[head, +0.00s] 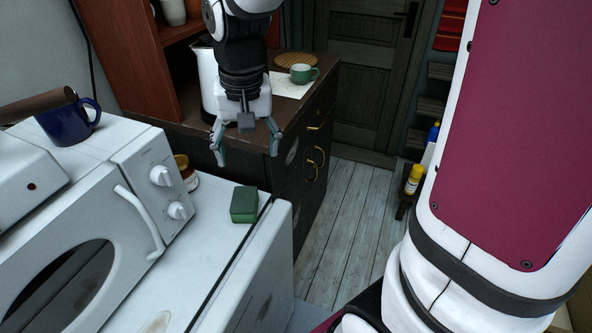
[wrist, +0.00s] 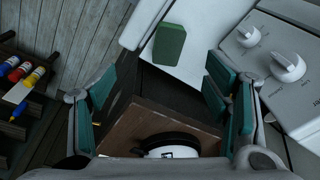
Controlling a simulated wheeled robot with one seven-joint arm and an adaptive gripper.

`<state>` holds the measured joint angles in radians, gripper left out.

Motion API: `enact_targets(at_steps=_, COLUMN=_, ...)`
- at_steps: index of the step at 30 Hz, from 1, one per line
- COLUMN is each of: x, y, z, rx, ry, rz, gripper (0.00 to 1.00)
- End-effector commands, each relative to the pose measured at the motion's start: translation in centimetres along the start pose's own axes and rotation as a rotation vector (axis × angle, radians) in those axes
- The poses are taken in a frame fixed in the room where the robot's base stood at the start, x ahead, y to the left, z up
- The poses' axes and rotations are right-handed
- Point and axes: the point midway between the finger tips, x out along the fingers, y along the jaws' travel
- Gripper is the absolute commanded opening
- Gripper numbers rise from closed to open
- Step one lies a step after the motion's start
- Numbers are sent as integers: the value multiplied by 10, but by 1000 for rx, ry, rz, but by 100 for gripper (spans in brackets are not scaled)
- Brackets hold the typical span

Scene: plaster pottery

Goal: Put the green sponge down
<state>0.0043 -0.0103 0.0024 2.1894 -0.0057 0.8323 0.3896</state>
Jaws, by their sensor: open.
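The green sponge (head: 244,204) lies on the white top (head: 215,232) of the appliance below the microwave, close to its front edge. In the wrist view the sponge (wrist: 169,45) lies beyond my fingertips, on the same white surface. My gripper (head: 246,146) is open and empty, with its fingers pointing down. It hangs above and behind the sponge, apart from it, near the dark cabinet. In the wrist view both fingers (wrist: 160,95) are spread wide with nothing between them.
The white microwave (head: 85,235) stands left of the sponge, with a jar (head: 187,172) behind its knobs. A blue mug (head: 70,122) is on top of it. The dark cabinet (head: 185,127) holds a white kettle (head: 207,80) and a green cup (head: 303,73).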

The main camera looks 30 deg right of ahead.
Motion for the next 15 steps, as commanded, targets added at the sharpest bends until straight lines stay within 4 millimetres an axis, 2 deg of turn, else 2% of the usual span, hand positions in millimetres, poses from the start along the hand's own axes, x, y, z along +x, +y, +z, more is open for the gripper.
enact_targets(at_steps=1, x=-15, y=4, z=10, rx=-26, ry=25, rz=-9, gripper=70)
enact_targets(at_steps=6, x=-48, y=20, z=47, rx=-122, ry=83, rz=-26, gripper=70)
enact_targets(at_steps=12, x=-75, y=39, z=92, rx=-232, ry=155, rz=-40, gripper=70)
enact_targets(at_steps=15, x=-82, y=48, z=114, rx=-285, ry=189, rz=-44, gripper=70)
